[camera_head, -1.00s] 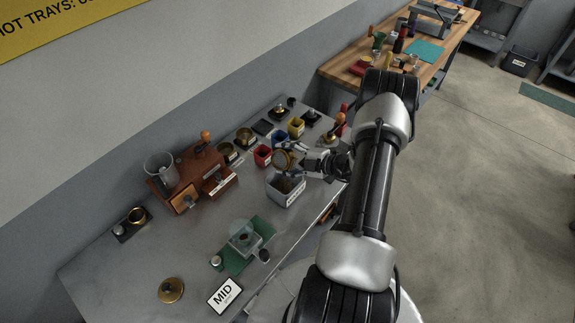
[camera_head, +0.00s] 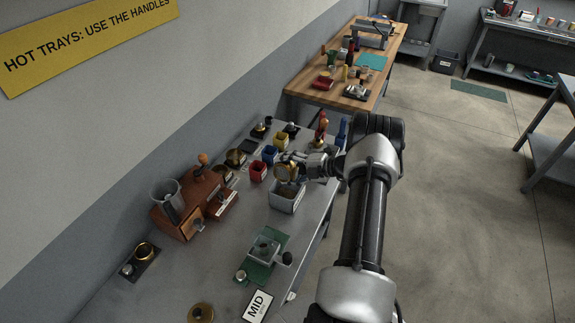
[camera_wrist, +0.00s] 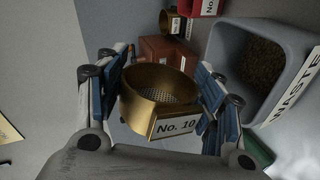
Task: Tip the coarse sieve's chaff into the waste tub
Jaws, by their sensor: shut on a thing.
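My gripper (camera_wrist: 168,92) is shut on the brass sieve (camera_wrist: 150,105) marked "No. 10", with a finger pad on each side. In the wrist view I look into the sieve onto its mesh; the visible mesh looks bare. In the head view the sieve (camera_head: 286,173) is tilted on its side above the back rim of the grey waste tub (camera_head: 285,205), and my gripper (camera_head: 300,166) is at its right. In the wrist view the tub (camera_wrist: 300,42), labelled "WASTE", is at the right with brown chaff (camera_wrist: 262,62) inside.
A red container (camera_head: 258,171), a blue one (camera_head: 269,155) and a yellow one (camera_head: 281,143) stand close behind the tub. A wooden grinder (camera_head: 180,222) is to the left. A green mat (camera_head: 262,272) with a scale lies in front. The metal bench's left front is mostly clear.

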